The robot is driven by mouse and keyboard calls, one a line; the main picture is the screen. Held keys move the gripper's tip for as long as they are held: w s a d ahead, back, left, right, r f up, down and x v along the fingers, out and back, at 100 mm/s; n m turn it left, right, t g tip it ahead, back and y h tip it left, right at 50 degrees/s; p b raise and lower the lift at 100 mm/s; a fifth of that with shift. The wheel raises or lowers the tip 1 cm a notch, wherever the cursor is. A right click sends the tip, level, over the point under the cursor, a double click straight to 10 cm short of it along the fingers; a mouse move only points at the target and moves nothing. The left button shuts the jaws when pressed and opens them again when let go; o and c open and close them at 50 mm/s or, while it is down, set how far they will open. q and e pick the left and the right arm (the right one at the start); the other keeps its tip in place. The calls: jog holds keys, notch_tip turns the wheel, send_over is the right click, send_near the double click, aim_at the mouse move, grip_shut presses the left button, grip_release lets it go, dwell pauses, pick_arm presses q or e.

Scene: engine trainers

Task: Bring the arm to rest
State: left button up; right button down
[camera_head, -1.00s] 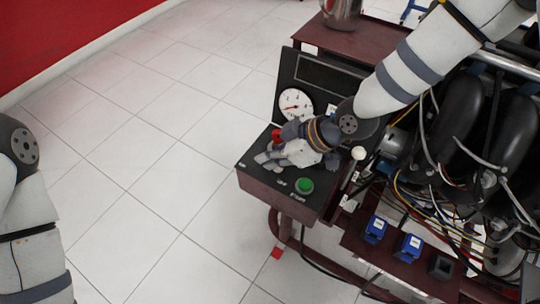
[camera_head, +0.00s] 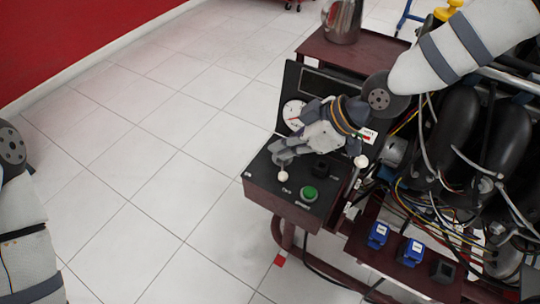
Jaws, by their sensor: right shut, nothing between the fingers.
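My right arm comes in from the upper right across the engine trainer. My right gripper (camera_head: 278,157) is shut and empty, above the control panel (camera_head: 262,187) and pointing down to the left. A green button (camera_head: 309,194) sits on the panel's front part, apart from the fingers. A white-knobbed lever (camera_head: 361,161) stands at the panel's right side. The gauge (camera_head: 293,114) on the upright panel behind is partly hidden by the gripper. At the left edge only links of my left arm show; its gripper is out of view.
The engine (camera_head: 485,140) with hoses and loose wires fills the right side. Two blue boxes (camera_head: 378,235) sit on the lower frame. A metal jug (camera_head: 342,20) stands on the dark red shelf (camera_head: 372,52) behind. The tiled floor to the left is clear.

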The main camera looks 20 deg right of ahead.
jog(key=shift+s+d+r, duration=0.2)
jog(key=shift+d+r, duration=0.1)
jog(key=shift+r, duration=0.05)
pick_arm(q)
jog(key=shift+w+r, duration=0.1)
pick_arm(e)
jog(key=shift+f, duration=0.1)
jog(key=s+f+m+g+h, duration=0.15)
jog(key=s+f+m, duration=0.25)
jog(key=s+f, duration=0.45)
jog(key=s+f+m+g+h, duration=0.1)
jog(key=s+f+m+g, duration=0.3)
jog(key=s, duration=0.7)
pick_arm(q)
jog(key=shift+w+r+p, duration=0.35)
jog(key=shift+w+r, duration=0.05)
pick_arm(e)
jog(key=s+d+f+m+h, duration=0.2)
jog(key=s+d, duration=0.2)
jog(key=s, duration=0.3)
jog(key=s+d+f+m+g+h, duration=0.1)
jog(key=s+d, duration=0.3)
jog(key=s, duration=0.4)
jog(key=shift+d+f+m+h, duration=0.2)
jog(key=shift+f+m+h, duration=0.3)
jog(key=shift+m+h, duration=0.15)
